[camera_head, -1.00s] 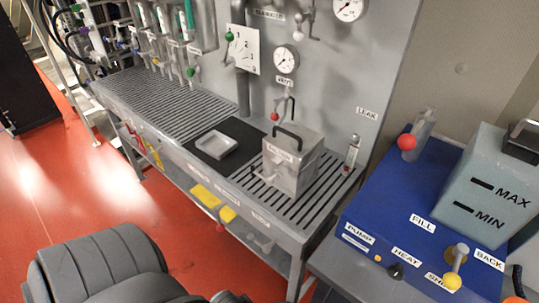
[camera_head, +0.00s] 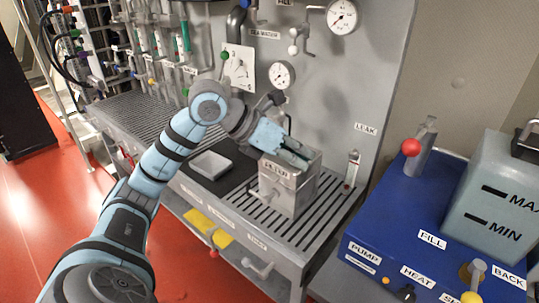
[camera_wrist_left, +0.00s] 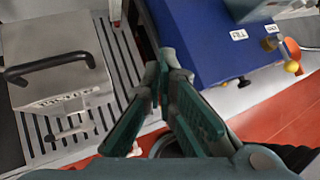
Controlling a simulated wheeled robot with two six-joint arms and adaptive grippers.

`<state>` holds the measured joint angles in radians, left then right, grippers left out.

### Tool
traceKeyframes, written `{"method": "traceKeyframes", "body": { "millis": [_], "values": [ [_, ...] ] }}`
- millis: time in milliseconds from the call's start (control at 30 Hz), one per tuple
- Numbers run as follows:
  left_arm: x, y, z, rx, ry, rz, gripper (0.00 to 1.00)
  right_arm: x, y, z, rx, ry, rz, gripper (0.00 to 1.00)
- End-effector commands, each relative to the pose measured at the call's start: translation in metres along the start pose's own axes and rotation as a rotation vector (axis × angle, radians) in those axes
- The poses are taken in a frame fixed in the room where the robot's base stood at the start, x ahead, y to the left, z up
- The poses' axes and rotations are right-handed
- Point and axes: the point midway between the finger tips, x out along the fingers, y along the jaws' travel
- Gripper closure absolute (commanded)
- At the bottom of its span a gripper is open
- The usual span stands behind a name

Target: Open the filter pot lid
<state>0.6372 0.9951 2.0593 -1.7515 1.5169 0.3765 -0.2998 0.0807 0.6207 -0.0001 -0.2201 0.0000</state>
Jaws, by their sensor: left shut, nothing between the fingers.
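The filter pot (camera_head: 286,193) is a silver box labelled FILTER on the slatted bench. Its lid is closed. In the left wrist view the pot (camera_wrist_left: 55,85) is at the left, with a black bar handle (camera_wrist_left: 48,66) on the lid and a latch-like fitting (camera_wrist_left: 75,128) on its front. My left gripper (camera_head: 304,159) is over the top of the pot in the head view and hides most of the lid and handle. In the left wrist view its green fingers (camera_wrist_left: 163,72) are shut and empty, to the right of the handle and apart from it. My right gripper is not visible.
A grey tray (camera_head: 211,165) on a black mat lies left of the pot. A small gauge tube (camera_head: 352,170) stands right of it. The blue unit (camera_head: 400,215) with a red-knobbed lever is further right. The wall behind carries gauges and valves.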

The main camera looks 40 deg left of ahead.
Motion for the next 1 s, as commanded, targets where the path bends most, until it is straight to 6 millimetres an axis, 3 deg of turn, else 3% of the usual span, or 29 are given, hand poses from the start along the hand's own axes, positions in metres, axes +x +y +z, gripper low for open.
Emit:
{"method": "traceKeyframes", "body": {
  "millis": [33,100,233,700,1000],
  "values": [
    [-0.025,0.037,0.0,-0.014,0.048,0.171,1.0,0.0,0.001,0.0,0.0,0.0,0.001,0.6],
    [-0.054,0.072,-0.005,-0.055,0.102,0.34,1.0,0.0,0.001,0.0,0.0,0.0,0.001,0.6],
    [-0.072,0.095,-0.012,-0.095,0.14,0.451,1.0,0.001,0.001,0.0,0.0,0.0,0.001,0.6],
    [0.0,0.127,-0.025,-0.094,0.144,0.446,1.0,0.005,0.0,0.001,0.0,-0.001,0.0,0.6],
    [0.015,0.135,-0.028,-0.091,0.143,0.448,1.0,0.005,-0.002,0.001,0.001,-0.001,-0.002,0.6]
  ]
}}
